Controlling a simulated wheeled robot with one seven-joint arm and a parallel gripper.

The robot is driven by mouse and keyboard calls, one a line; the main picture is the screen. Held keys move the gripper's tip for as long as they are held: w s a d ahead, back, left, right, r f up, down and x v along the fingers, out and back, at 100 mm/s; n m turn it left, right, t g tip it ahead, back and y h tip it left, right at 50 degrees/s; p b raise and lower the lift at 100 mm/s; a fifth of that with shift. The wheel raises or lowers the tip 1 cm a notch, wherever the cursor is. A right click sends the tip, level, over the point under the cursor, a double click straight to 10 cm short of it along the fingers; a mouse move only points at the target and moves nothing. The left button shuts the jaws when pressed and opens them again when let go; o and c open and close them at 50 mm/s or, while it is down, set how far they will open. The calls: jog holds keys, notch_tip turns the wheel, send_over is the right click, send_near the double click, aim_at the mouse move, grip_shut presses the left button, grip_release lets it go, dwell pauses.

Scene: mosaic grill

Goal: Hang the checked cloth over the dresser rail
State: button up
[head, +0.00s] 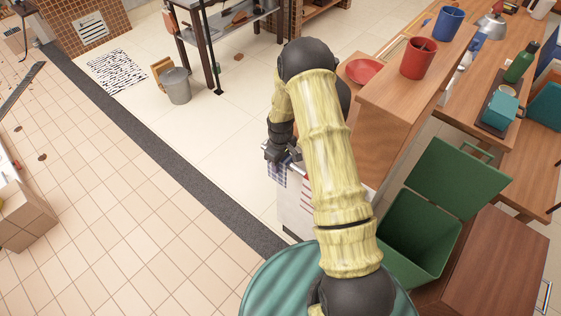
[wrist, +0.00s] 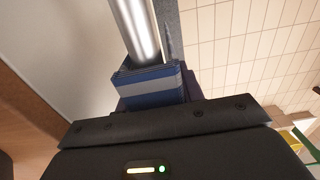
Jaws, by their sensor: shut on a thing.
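The blue checked cloth (head: 279,178) hangs below my gripper (head: 276,156), at the left side of the dresser in the head view. My gripper is shut on the cloth. In the wrist view the cloth (wrist: 150,88) shows as a blue and grey folded band just ahead of the gripper body, whose fingers are hidden. The metal dresser rail (wrist: 136,28) runs from the top of the wrist view down to the cloth. I cannot tell whether the cloth lies over the rail or only against it. My arm hides much of the dresser front in the head view.
A red-striped cloth (head: 308,192) hangs beside the checked one. A red cup (head: 418,60) and a red plate (head: 363,71) stand near the dresser. An open green bin (head: 415,235) is at the right. The tiled floor at the left is mostly clear.

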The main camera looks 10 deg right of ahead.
jog(key=o, duration=1.2)
jog(key=shift+r, duration=0.1)
notch_tip(320, 180, up, 17)
jog(key=shift+r+b, duration=0.1)
jog(key=shift+b, duration=1.1)
jog(key=s+r+m+t, duration=0.1)
jog(key=s+r+m, duration=0.1)
jog(key=s, duration=0.5)
jog(key=s+r+m, duration=0.2)
jog(key=s, duration=0.5)
jog(key=s+r+m+t, duration=0.1)
jog(key=s+r+m, duration=0.1)
jog(key=s, duration=0.4)
jog(key=shift+s+r+m+t, duration=0.15)
jog(key=shift+s+m+t, duration=0.2)
jog(key=shift+m, duration=0.25)
